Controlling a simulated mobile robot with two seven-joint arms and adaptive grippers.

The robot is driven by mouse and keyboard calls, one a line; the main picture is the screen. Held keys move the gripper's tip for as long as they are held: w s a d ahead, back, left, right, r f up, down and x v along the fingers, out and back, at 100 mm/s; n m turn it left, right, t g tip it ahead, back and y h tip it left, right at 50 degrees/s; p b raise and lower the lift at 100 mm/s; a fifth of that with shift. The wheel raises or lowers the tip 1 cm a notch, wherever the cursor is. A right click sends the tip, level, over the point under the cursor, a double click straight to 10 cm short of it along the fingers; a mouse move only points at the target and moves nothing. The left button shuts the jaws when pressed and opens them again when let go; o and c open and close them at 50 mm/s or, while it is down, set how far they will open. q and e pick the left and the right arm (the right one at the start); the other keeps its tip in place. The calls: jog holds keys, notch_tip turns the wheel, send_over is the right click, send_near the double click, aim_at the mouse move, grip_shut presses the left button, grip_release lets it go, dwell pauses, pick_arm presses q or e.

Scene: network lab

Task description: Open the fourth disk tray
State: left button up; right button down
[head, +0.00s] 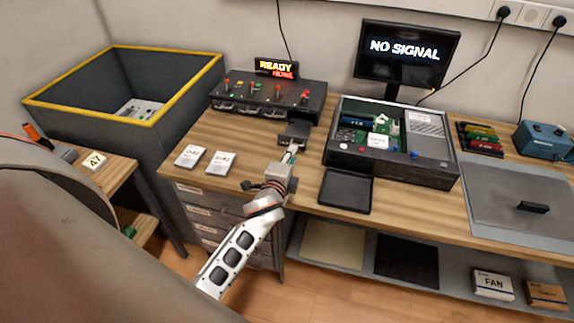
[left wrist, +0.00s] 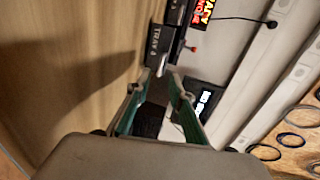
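The rightmost tray (head: 294,131) sticks out toward me. In the left wrist view, the tray front (left wrist: 157,40) carries a label that appears to read "TRAY 4", with a small silvery handle (left wrist: 162,66) below it. My left gripper (head: 291,153) is right in front of this tray. Its two fingers (left wrist: 157,78) are apart, with the handle just at or beyond their tips; I cannot tell contact. My right gripper is not in view.
A lit sign (head: 276,68) on the unit starts with "READY". Two white cards (head: 220,163) lie left of my arm. A yellow-rimmed bin (head: 150,122) stands at left.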

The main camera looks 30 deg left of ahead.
pick_arm(q)
jog(key=v, duration=0.5)
jog(key=shift+s+d+r, duration=0.1)
jog(key=shift+s+d, duration=0.05)
jog(key=shift+s, duration=0.25)
jog(key=shift+s, duration=0.1)
jog(key=s+a+f+n+g+y, duration=0.1)
jog(key=s+a+n+g, duration=0.25)
jog(key=s, duration=0.85)
jog(key=s+a+f+n+g, duration=0.25)
jog(key=s+n+g, duration=0.2)
jog(key=s, duration=0.65)
jog(key=w+d+f+n+t+h, duration=0.2)
jog(key=d+f+h, duration=0.5)
jog(key=d+f, duration=0.6)
jog(key=d+t, duration=0.1)
jog(key=d, duration=0.2)
jog(key=shift+f+n+t, duration=0.15)
jog(key=shift+n+t, duration=0.25)
